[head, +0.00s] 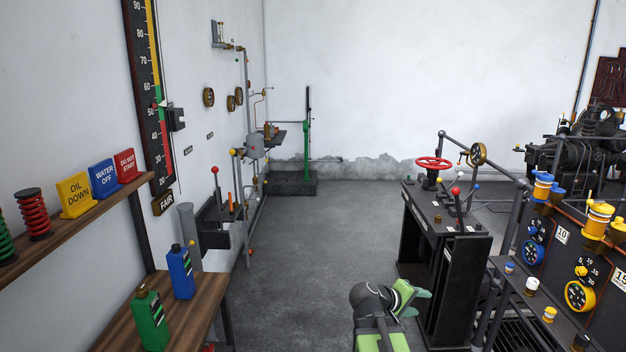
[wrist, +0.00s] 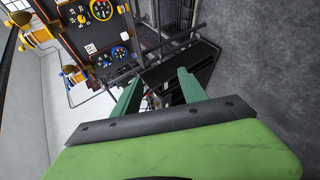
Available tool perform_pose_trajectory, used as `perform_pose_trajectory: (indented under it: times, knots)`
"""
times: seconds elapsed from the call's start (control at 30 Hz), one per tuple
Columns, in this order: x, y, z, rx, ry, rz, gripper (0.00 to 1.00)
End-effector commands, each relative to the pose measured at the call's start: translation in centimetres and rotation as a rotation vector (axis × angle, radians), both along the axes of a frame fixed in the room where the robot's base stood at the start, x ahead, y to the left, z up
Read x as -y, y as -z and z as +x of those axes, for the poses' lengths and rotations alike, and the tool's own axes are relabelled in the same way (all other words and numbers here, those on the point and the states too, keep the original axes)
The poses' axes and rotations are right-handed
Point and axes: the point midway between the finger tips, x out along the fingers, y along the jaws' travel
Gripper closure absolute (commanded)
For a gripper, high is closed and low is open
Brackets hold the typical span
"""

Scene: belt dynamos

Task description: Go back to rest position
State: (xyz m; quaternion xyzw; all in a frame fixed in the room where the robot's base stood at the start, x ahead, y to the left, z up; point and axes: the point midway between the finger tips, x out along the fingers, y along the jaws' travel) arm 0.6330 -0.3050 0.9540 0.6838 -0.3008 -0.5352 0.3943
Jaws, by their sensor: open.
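My gripper (head: 418,301) shows low in the head view, right of centre, above the floor and just left of the black control stand (head: 452,292). Its green fingers point right, toward the stand. In the wrist view my gripper (wrist: 158,92) is open, with its two green fingers apart and nothing seen held between them. The control stand (wrist: 186,68) appears behind the fingers there, and the view is strongly tilted. I cannot tell the exact gap between the fingertips and the stand.
The stand carries a red handwheel (head: 434,163) and levers. A dial panel (head: 571,270) with yellow-topped cups stands at right. A wooden bench (head: 190,318) with green and blue bottles and a shelf (head: 75,236) with signs are at left. The grey floor (head: 330,230) between is clear.

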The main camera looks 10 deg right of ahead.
Motion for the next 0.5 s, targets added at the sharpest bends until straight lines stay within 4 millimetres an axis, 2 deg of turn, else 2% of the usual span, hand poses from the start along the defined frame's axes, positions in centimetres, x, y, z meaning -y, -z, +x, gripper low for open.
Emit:
perform_pose_trajectory:
  times: [0.03,0.07,0.1,0.2,0.3,0.4,0.5]
  knots:
    - [-4.4,0.5,0.7,0.004,-0.022,0.105,0.5]
    - [-6.9,1.4,0.9,0.001,-0.028,0.174,0.5]
    - [-10.2,2.6,0.9,-0.006,-0.032,0.268,0.5]
    - [-18.2,5.4,-0.1,-0.047,-0.024,0.509,0.5]
    - [-24.3,7.8,-2.2,-0.109,0.02,0.742,0.5]
    - [-28.3,9.0,-4.3,-0.169,0.08,0.928,0.5]
    - [-30.5,9.2,-5.5,-0.212,0.115,1.022,0.5]
